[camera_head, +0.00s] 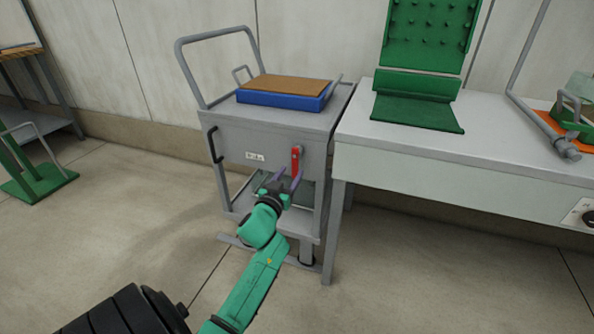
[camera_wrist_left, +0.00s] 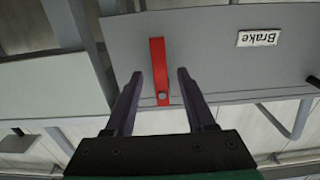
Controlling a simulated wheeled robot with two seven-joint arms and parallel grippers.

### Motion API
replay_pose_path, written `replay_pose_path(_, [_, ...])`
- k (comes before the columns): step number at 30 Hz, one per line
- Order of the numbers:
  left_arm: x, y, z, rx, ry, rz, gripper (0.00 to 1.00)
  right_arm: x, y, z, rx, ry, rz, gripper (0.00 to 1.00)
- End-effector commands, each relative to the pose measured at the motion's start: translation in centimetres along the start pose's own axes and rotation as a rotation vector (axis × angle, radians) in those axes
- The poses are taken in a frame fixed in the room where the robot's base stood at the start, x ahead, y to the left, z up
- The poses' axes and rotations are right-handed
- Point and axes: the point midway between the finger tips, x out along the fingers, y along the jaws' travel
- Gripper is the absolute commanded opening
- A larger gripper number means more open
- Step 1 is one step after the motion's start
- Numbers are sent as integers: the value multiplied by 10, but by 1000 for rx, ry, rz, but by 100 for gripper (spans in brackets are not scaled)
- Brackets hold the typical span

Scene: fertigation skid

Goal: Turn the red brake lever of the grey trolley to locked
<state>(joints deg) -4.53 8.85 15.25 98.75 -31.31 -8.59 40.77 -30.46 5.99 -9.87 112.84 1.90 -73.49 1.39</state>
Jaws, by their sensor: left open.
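The grey trolley (camera_head: 232,145) stands against the left end of the workbench. Its red brake lever (camera_head: 296,158) is on the front panel and hangs straight down from its pivot. In the left wrist view, which is upside down, the red lever (camera_wrist_left: 158,65) runs up the picture from a round bolt. The "Brake" label (camera_wrist_left: 258,38) sits beside it. My left gripper (camera_head: 290,174) is open in front of the panel, at the lever's lower part. In the wrist view its fingers (camera_wrist_left: 160,74) appear on either side of the lever; contact is not visible. My right gripper is out of view.
A blue tray (camera_head: 285,101) with a brown top lies on the trolley. A dark handle (camera_head: 214,145) is on the panel's left. The workbench (camera_head: 450,160) stands close on the right, its leg near the trolley. The floor in front is clear.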

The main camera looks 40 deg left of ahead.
Motion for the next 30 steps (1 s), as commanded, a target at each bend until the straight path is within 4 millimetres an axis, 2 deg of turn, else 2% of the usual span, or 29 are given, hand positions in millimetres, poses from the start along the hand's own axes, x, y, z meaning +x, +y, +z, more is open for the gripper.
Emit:
replay_pose_path(3, [27, 0, 2, 0, 1, -1, 55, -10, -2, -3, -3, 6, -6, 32])
replay_pose_path(6, [40, 0, 2, 0, -1, 0, 55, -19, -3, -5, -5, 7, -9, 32])
replay_pose_path(15, [45, 0, 1, 0, -2, 0, 55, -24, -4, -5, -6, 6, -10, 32])
replay_pose_path(16, [45, 0, 1, 0, -2, 0, 47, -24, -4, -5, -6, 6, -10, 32])
replay_pose_path(18, [45, 0, 1, 0, -2, 0, 21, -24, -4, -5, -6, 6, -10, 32])
replay_pose_path(20, [45, 0, 1, 0, -2, 0, 0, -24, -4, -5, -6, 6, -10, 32])
replay_pose_path(30, [45, 0, 1, 0, -2, 0, 0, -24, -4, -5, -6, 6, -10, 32])
